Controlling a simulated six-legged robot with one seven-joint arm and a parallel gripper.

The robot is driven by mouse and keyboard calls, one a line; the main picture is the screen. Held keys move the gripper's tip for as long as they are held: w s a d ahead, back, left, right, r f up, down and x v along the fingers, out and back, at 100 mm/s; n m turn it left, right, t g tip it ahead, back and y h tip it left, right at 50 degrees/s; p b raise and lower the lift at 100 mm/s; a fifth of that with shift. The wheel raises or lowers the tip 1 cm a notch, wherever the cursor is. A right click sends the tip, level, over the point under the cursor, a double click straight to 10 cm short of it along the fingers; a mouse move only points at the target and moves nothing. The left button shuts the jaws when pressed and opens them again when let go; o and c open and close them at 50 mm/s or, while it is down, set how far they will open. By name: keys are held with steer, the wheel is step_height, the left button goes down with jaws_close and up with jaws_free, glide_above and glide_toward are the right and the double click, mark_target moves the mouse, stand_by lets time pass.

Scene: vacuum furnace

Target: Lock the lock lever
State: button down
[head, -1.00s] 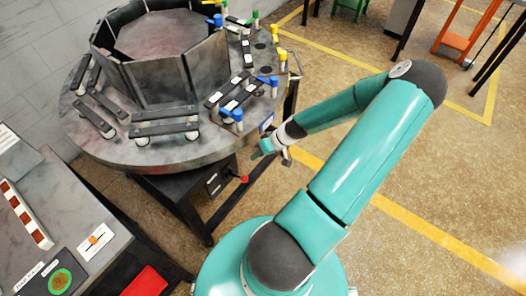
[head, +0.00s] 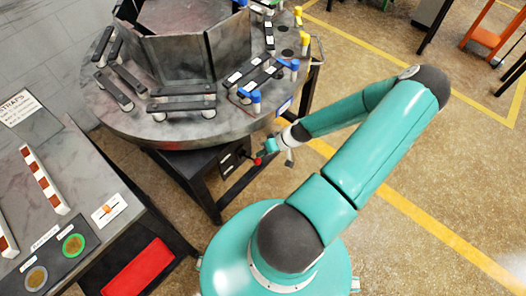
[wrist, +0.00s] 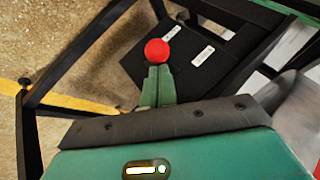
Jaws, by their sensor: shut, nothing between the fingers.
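The lock lever shows as a red ball knob (head: 257,161) beside a dark panel (head: 229,159) under the round table. In the wrist view the red knob (wrist: 157,51) sits just beyond my fingertips, in front of the dark panel (wrist: 195,55) with two white labels. My gripper (head: 268,150) is right beside the knob. In the wrist view my gripper's fingers (wrist: 157,75) are closed together with nothing between them. I cannot tell whether the fingertips touch the knob. The lever's rod is hidden behind the fingers.
The round table (head: 180,133) stands above the lever, with straps and blue-topped posts on it. Its dark frame leg (head: 192,187) is close by. A side bench (head: 110,235) with a red tray (head: 138,268) is at lower left.

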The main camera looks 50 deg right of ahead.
steer(key=shift+s, duration=0.1)
steer(key=s+f+t, duration=0.2)
steer(key=s+f, duration=0.1)
steer(key=f, duration=0.7)
steer(key=shift+s+n+t, duration=0.25)
steer(key=shift+n+t, duration=0.05)
steer(key=shift+t, duration=0.1)
steer(key=shift+d, duration=0.1)
steer(key=shift+r, duration=0.85)
steer(key=shift+d+r, duration=0.1)
